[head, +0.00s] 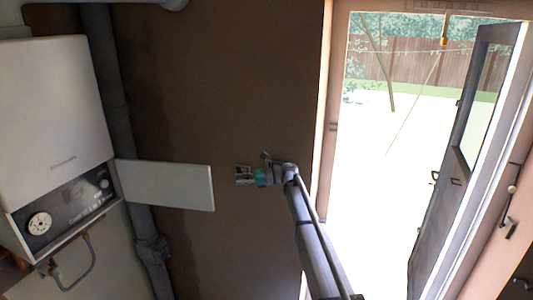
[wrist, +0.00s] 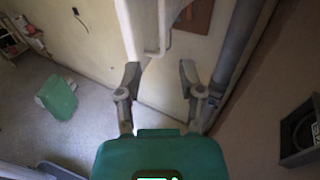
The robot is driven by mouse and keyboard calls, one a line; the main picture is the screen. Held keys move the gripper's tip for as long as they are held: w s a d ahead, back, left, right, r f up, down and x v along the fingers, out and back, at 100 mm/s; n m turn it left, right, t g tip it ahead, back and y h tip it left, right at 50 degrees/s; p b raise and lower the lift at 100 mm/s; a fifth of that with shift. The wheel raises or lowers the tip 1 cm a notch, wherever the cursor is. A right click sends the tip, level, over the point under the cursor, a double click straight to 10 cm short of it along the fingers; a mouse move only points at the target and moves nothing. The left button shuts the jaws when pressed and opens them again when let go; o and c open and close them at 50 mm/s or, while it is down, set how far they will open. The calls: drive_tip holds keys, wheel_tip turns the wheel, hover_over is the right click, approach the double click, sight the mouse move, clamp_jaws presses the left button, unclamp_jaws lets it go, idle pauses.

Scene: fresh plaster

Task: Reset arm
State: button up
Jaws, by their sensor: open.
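My gripper (head: 244,175) is at the end of my raised arm, in front of the brown plaster wall in the head view. It is to the right of the white flap and apart from it. In the wrist view my gripper (wrist: 160,80) has its two grey fingers spread, with nothing between them. Part of a white body with a bent pipe shows beyond the fingers.
A white boiler (head: 55,120) hangs at the left, its white flap (head: 168,185) sticking out. A grey pipe (head: 112,90) runs beside it. A door (head: 465,150) stands open at the right. A green object (wrist: 58,97) is on the floor.

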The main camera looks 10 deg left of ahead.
drive_tip(key=s+d+f+n+t+h+b, duration=0.1)
drive_tip(key=s+d+f+n+h+b, duration=0.2)
drive_tip(key=s+d+f, duration=0.45)
drive_tip(key=s+d+f+n+t+h+b, duration=0.25)
drive_tip(key=s+d+f+b, duration=0.2)
drive_tip(key=f, duration=0.55)
drive_tip(key=s+d+f+n+h+b, duration=0.25)
drive_tip(key=s+d+f+b, duration=0.25)
drive_tip(key=f, duration=0.4)
drive_tip(key=s+d+f+n+h+b, duration=0.3)
drive_tip(key=s+d+f, duration=0.4)
drive_tip(key=d, duration=0.3)
drive_tip(key=s+d+f+n+t+h+b, duration=0.1)
drive_tip(key=s+d+f+n+h+b, duration=0.2)
drive_tip(key=s+d+f+h+b, duration=0.3)
drive_tip(key=s+d+f+b, duration=0.1)
drive_tip(key=s+d+f, duration=0.1)
drive_tip(key=s+d, duration=0.1)
drive_tip(key=shift+s+d+n, duration=0.3)
drive_tip(key=shift+s+d, duration=0.05)
drive_tip(key=shift+s, duration=0.05)
drive_tip(key=shift+a+f+t, duration=0.1)
drive_tip(key=shift+t, duration=0.15)
